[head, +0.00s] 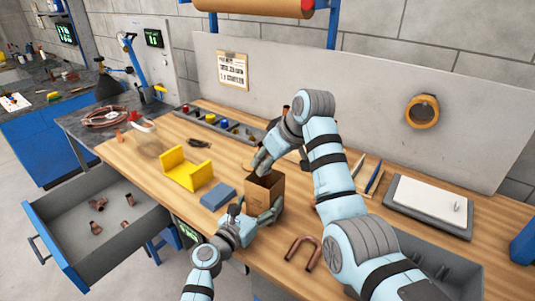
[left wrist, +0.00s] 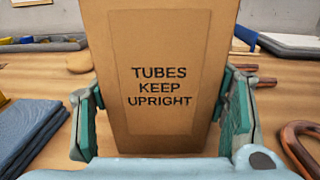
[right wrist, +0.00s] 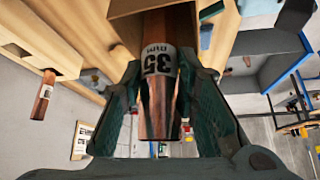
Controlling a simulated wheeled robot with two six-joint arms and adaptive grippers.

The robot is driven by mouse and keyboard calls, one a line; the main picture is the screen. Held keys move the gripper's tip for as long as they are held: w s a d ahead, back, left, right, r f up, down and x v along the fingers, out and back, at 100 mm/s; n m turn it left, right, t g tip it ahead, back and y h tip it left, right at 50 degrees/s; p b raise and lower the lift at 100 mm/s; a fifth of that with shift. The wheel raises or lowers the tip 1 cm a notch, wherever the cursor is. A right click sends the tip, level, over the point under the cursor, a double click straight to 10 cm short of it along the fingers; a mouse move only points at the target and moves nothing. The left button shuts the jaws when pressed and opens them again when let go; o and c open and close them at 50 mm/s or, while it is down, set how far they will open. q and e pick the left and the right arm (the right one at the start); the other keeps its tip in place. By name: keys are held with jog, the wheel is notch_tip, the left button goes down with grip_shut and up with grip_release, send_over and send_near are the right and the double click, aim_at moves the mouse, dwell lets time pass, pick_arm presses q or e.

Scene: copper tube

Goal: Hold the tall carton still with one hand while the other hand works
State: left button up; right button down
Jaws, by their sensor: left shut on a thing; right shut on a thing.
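The tall brown carton (head: 262,193) stands upright and open-topped near the bench's front edge. In the left wrist view it (left wrist: 160,95) reads "TUBES KEEP UPRIGHT". My left gripper (head: 257,212) is shut on its lower part, with one finger on each side (left wrist: 163,115). My right gripper (head: 261,164) is above the carton's mouth. In the right wrist view my right gripper (right wrist: 165,105) is shut on a copper tube (right wrist: 158,95) with a white "35 mm" label. The tube's far end meets the carton's opening (right wrist: 128,8); how deep it reaches is hidden.
A yellow holder (head: 188,170) and a blue pad (head: 218,196) lie left of the carton. A bent copper tube (head: 303,250) lies to its right. An open drawer (head: 75,245) with several copper fittings juts out at left. A parts tray (head: 215,125) lies behind.

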jog(key=shift+f, duration=0.6)
jog(key=shift+d, duration=0.15)
jog(key=shift+w+d, duration=0.25)
jog(key=shift+d, duration=0.8)
jog(key=c, duration=1.2)
grip_release()
jog(key=shift+o, duration=0.2)
jog(key=v, duration=0.7)
jog(key=shift+s+r, duration=0.15)
jog(key=shift+r, duration=0.05)
